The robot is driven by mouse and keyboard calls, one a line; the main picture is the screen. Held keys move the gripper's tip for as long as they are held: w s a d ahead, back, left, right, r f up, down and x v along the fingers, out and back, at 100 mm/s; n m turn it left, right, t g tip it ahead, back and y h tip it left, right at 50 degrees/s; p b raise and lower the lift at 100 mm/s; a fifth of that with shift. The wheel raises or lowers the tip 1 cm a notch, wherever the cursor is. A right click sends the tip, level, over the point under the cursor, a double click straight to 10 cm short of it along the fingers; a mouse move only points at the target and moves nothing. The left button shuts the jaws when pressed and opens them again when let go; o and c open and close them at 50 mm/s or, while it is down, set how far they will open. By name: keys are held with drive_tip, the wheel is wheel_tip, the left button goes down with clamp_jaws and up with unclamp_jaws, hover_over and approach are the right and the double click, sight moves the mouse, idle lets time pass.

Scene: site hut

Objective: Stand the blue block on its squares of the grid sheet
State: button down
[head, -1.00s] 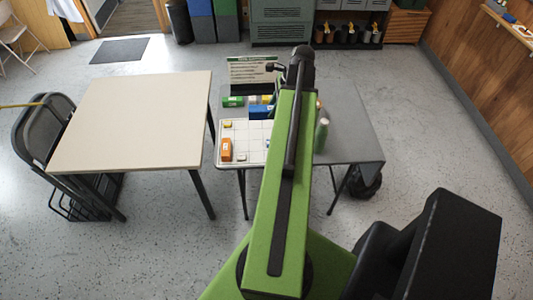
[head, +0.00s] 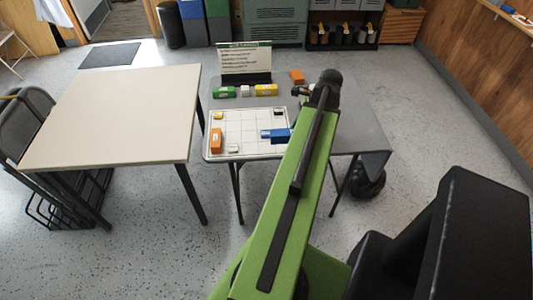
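The blue block (head: 275,134) lies lengthwise at the right part of the white grid sheet (head: 240,126), close to the left edge of my arm. Its right end is near or behind the arm. I cannot tell whether it rests on the sheet or is held just above it, nor which squares it covers. My gripper is hidden behind my green arm, so its fingers do not show. On the sheet also are an orange block (head: 216,140), a small yellow block (head: 217,115), a pale block (head: 233,149) and a small dark-and-yellow block (head: 278,113).
Behind the sheet, a green block (head: 223,92), white block (head: 245,91) and yellow block (head: 266,90) stand in a row before a printed card (head: 245,57). An orange block (head: 297,76) lies farther right.

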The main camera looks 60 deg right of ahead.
drive_tip(key=w+f+b, duration=0.2)
drive_tip(key=w, duration=0.1)
drive_tip(key=w+f+b, duration=0.2)
drive_tip(key=w, duration=0.2)
drive_tip(key=w+f+b, duration=0.2)
drive_tip(key=w+f, duration=0.1)
drive_tip(key=w, duration=0.1)
drive_tip(key=shift+a+b, duration=0.2)
drive_tip(key=shift+b, duration=0.1)
drive_tip(key=shift+w+r, duration=0.1)
drive_tip(key=shift+w, duration=0.15)
wheel_tip(320, 180, down, 4)
drive_tip(key=b, duration=0.4)
drive_tip(key=shift+f, duration=0.25)
drive_tip(key=shift+r, duration=0.25)
drive_tip(key=shift+f, duration=0.15)
drive_tip(key=c, duration=0.9)
unclamp_jaws()
